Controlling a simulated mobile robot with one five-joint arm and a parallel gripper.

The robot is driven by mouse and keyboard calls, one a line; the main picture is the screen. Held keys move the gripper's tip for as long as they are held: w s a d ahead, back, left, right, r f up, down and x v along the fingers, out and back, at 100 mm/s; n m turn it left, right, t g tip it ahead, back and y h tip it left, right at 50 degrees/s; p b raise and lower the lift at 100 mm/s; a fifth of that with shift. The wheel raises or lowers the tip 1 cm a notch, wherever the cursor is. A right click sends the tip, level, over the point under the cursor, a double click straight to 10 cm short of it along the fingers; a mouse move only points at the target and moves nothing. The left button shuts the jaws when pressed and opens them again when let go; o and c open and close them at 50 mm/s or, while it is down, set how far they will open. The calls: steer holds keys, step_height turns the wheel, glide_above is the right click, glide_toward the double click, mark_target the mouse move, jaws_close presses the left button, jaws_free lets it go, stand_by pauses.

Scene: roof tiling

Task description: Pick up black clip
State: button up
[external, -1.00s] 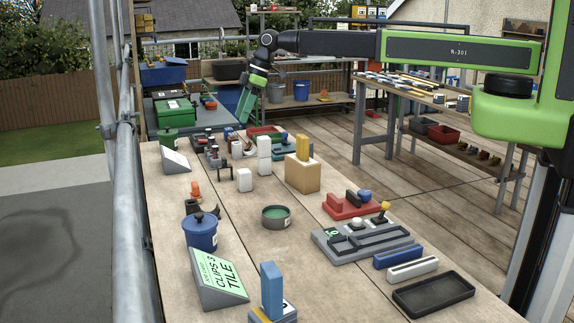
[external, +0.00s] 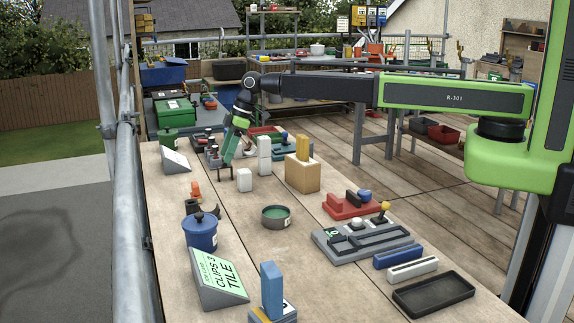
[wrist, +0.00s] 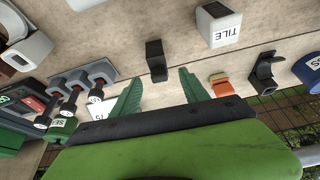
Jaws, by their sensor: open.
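A small black clip (wrist: 156,62) stands on the wooden bench in the wrist view, between and just beyond my two green fingertips. It also shows in the external view (external: 225,173) beside a white block. My gripper (wrist: 161,74) is open and empty, with a finger on either side of the clip's line. In the external view my gripper (external: 228,158) hangs tilted just above the clip. I cannot tell whether a finger touches it. A second black hooked piece (wrist: 265,70) stands farther right in the wrist view, past an orange piece (wrist: 221,85).
A white block marked TILE (wrist: 218,28) stands close to the clip. Grey-and-black pieces (wrist: 75,85) crowd the left of the wrist view. A blue pot (external: 201,232) and a green-topped round tin (external: 276,217) stand nearer the external camera, with bare bench between.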

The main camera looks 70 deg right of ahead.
steer(key=b+x, duration=0.2)
steer(key=x, duration=0.1)
steer(key=shift+f, duration=0.25)
steer(key=shift+r, duration=0.2)
steer(key=shift+c, duration=0.4)
jaws_close()
steer(key=shift+p, duration=0.3)
step_height(320, 180, up, 10)
steer(key=p, duration=1)
steer(key=shift+d+r, duration=0.1)
